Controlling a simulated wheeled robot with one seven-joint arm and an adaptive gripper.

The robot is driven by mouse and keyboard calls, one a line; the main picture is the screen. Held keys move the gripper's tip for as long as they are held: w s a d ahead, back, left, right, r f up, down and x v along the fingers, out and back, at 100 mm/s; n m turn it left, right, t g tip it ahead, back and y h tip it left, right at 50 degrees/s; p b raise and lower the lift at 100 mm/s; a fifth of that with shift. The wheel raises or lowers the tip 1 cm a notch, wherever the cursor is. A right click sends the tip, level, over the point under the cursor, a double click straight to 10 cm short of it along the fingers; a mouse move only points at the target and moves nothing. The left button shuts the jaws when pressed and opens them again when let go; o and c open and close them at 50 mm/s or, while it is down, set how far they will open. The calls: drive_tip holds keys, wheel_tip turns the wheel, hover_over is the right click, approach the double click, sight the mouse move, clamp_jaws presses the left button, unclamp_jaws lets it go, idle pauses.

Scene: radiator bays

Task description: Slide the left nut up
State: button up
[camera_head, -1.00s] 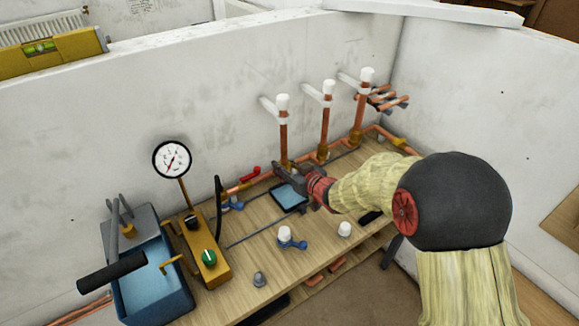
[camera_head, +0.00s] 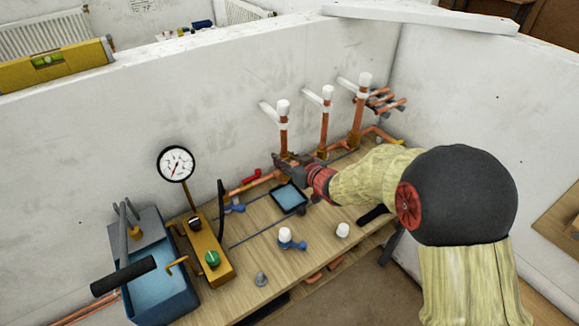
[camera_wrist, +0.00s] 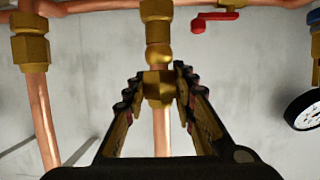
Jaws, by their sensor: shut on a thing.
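The left nut (camera_wrist: 159,86) is a brass hex nut on the left copper riser (camera_head: 283,138). In the wrist view, which looks upside down, it sits between the fingers of my gripper (camera_wrist: 159,97). My gripper is shut on it. A rounded brass ring (camera_wrist: 158,55) shows on the pipe between the nut and the brass tee fitting (camera_wrist: 157,12), so the nut stands apart from the tee. In the head view my gripper (camera_head: 283,161) reaches the lower part of the left riser and hides the nut there.
The middle riser (camera_head: 325,130) and right riser (camera_head: 360,120) stand close by on the right. A pressure gauge (camera_head: 176,164) and a red lever (camera_head: 252,175) are to the left. A blue tray (camera_head: 289,198) lies on the bench below my gripper.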

sight(286, 152)
drive_tip(key=shift+r+p, duration=1.15)
drive_tip(key=shift+r, duration=0.55)
drive_tip(key=o, duration=1)
drive_tip(key=shift+f, duration=0.15)
drive_tip(key=shift+o, duration=0.2)
drive_tip(key=p+v, duration=0.3)
drive_tip(key=v, duration=0.3)
drive_tip(key=shift+s+d+r, duration=0.2)
drive_tip(key=shift+s+d, duration=0.1)
drive_tip(key=shift+s, duration=0.1)
